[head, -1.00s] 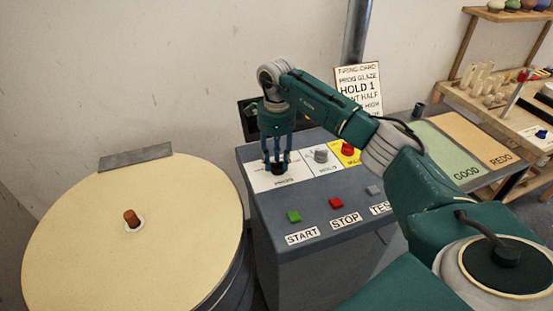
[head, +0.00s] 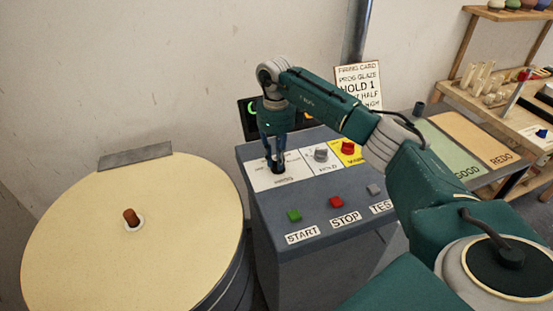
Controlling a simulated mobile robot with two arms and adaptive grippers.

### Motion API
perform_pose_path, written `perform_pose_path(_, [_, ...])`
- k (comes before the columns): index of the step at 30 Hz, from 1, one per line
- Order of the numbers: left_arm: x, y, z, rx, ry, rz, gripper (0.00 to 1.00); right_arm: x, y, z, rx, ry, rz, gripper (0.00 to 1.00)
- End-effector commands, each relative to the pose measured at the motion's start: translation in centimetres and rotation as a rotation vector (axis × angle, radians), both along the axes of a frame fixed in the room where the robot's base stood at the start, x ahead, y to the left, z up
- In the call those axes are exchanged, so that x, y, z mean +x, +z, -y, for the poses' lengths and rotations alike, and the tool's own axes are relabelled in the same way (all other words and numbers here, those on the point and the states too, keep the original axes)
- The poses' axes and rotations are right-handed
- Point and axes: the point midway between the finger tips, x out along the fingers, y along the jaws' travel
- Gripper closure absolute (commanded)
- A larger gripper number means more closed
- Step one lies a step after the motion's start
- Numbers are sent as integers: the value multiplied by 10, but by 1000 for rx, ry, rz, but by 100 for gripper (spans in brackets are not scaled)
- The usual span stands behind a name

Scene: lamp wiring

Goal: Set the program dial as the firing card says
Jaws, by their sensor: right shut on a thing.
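My right gripper (head: 275,162) points down at the grey control panel (head: 375,223) and is shut on the program dial (head: 277,171). Only a dark bit of the dial shows between the fingers, on a white label plate (head: 258,182). Where its pointer stands is hidden. The firing card (head: 358,86) stands behind the panel. It reads PROG GLAZE and HOLD 1, with lower lines partly covered by my arm. My left gripper is not in view.
A grey hold knob (head: 321,154) and a red knob (head: 347,147) on yellow sit right of the dial. Green START (head: 294,216), red STOP (head: 336,202) and grey TEST (head: 373,190) buttons are in front. A round kiln lid (head: 80,225) is at left.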

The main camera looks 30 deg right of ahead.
Motion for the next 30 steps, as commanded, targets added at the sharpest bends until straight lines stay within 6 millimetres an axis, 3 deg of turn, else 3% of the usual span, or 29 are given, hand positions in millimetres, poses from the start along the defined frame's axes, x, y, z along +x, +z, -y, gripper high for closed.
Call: perform_pose_path(30, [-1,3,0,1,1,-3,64,8,5,5,2,-967,11,100])
